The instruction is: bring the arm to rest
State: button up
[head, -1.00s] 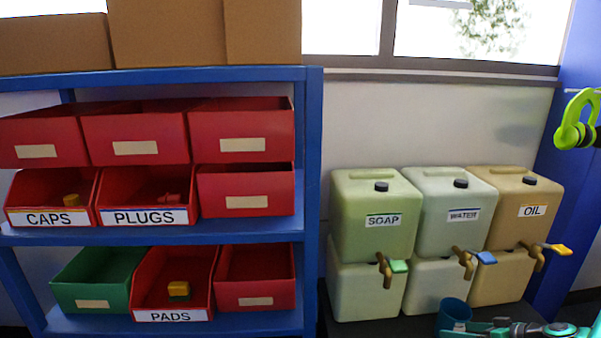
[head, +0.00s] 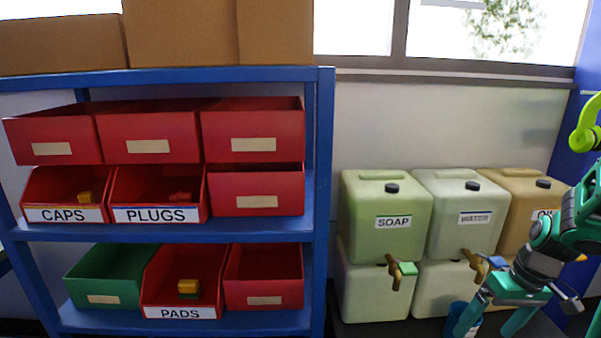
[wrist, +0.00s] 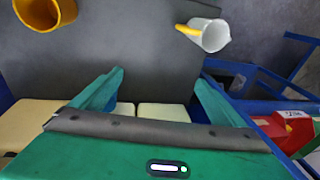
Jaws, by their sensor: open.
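My gripper (head: 492,328) is at the lower right of the head view, in front of the canisters. Its two fingers are spread and point down, with nothing seen between them. One finger partly covers a blue cup (head: 475,322) behind it; I cannot tell how far apart they are. In the wrist view, my gripper (wrist: 160,78) has its fingers wide apart over a dark grey surface (wrist: 140,50). A yellow cup (wrist: 45,12) and a white jug with a yellow handle (wrist: 214,35) are on that view's far side, apart from the fingers.
Blue shelving (head: 324,200) with red bins and one green bin (head: 105,278) stands at left. Canisters labelled SOAP (head: 385,222) and others stand stacked at right. Green ear defenders (head: 585,135) hang at the right edge, close to my arm. Wall space above the canisters is clear.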

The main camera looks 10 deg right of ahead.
jog(key=s+a+r+m+h, duration=0.1)
jog(key=s+a+r+m, duration=0.1)
jog(key=s+r, duration=0.3)
jog(key=s+a+r+m+g, duration=0.1)
jog(key=s+a+r+m, duration=0.2)
jog(key=s, duration=0.5)
notch_tip(320, 180, up, 2)
jog(key=shift+s+r+m+h, duration=0.2)
jog(key=shift+s+m+h, duration=0.2)
jog(key=shift+m, duration=0.1)
